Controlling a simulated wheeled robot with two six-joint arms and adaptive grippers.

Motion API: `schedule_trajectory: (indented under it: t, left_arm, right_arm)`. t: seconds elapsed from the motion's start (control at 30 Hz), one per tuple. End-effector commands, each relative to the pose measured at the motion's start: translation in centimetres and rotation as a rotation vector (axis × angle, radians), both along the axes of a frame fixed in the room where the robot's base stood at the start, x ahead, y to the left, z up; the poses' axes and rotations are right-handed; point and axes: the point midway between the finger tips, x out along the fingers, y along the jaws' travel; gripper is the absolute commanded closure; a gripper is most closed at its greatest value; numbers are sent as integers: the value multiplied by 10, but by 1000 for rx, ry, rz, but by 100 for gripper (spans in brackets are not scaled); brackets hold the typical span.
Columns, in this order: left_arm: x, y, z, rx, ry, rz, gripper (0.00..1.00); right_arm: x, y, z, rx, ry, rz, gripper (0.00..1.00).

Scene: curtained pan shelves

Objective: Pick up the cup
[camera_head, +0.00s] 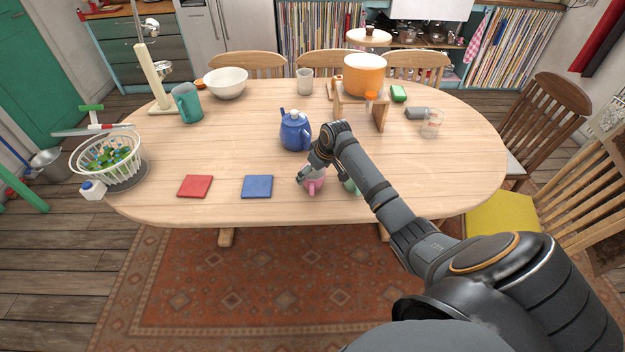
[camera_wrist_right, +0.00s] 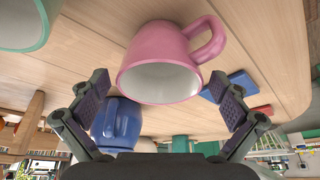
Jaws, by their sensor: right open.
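A pink cup (camera_head: 314,187) stands near the front edge of the table, partly hidden by my right gripper (camera_head: 313,172). In the right wrist view the pink cup (camera_wrist_right: 163,58) is seen large, its open mouth facing the camera and its handle to the upper right. The two fingers of my right gripper (camera_wrist_right: 165,98) are spread apart with nothing gripped; I cannot tell whether they touch the cup. A green cup (camera_head: 350,186) is close by, partly behind my right arm; it also shows in the wrist view (camera_wrist_right: 24,24). My left gripper is not in view.
A blue teapot (camera_head: 295,132) stands behind the pink cup. Blue (camera_head: 257,187) and red (camera_head: 195,186) coasters lie to the left. An orange pot (camera_head: 364,74) sits on a wooden stand. A glass (camera_head: 432,124) stands at right. The table's front left is mostly clear.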

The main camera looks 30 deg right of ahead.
Motion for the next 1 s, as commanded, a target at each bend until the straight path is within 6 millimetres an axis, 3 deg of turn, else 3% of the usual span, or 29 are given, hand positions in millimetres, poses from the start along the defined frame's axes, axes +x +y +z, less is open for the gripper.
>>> schedule_trajectory:
  t: [0.1,0.53,0.83,1.0]
  left_arm:
    - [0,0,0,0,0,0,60]
    - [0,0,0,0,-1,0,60]
    - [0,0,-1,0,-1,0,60]
    - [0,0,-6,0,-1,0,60]
  right_arm:
    - [0,0,0,0,0,0,3]
    - [0,0,0,0,1,0,60]
    - [0,-1,4,-1,-1,0,60]
    - [1,-1,26,-4,-6,0,60]
